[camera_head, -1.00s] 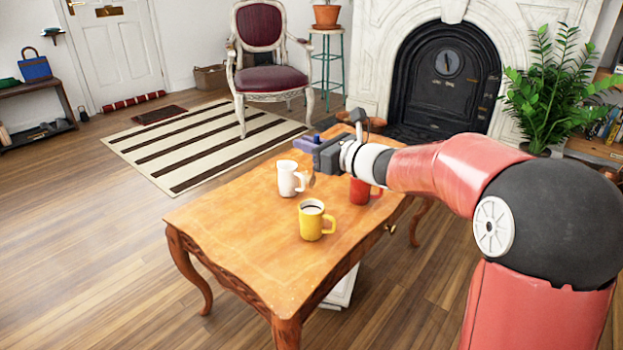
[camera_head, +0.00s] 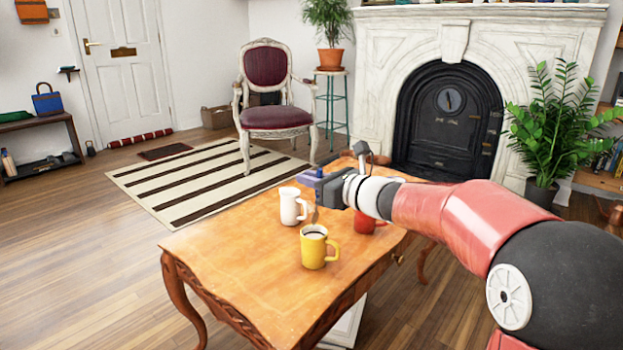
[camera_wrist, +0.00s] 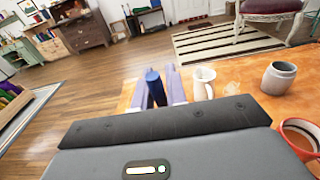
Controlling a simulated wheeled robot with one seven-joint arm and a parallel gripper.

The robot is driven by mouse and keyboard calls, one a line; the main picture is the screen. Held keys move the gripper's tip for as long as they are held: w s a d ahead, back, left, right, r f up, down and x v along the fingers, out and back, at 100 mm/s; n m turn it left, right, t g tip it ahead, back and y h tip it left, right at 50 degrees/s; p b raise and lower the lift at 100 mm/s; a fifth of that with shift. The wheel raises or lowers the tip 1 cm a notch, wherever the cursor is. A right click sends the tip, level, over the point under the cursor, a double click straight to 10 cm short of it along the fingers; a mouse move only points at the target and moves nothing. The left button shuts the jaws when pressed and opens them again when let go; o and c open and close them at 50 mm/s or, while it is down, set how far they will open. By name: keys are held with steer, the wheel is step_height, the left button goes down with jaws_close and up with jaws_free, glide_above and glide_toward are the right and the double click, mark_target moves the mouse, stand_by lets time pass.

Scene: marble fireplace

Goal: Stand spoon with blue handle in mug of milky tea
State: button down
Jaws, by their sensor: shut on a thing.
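In the wrist view the blue handle (camera_wrist: 155,88) sits between the two pale purple fingers (camera_wrist: 157,78). The yellow mug holds something dark. The red mug (camera_head: 364,224) is partly hidden by my arm; in the wrist view a red-brown mug (camera_wrist: 303,134) holds a tan-brown liquid. Which drink is milky tea is not certain.
A white mug (camera_head: 291,207) stands left of the spoon on the wooden table (camera_head: 245,262). A grey pot (camera_wrist: 278,79) shows in the wrist view. The table's front left is clear. A chair (camera_head: 274,118) stands beyond on the striped rug (camera_head: 185,185).

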steer(key=shift+f+b, duration=1.25)
steer(key=shift+f, duration=2.95)
steer(key=c, duration=0.9)
jaws_free()
steer(key=shift+o, duration=0.2)
step_height(320, 180, up, 9)
steer(key=p, duration=0.7)
glide_above(316, 213)
steer(key=x, duration=0.2)
steer(key=shift+d, duration=0.25)
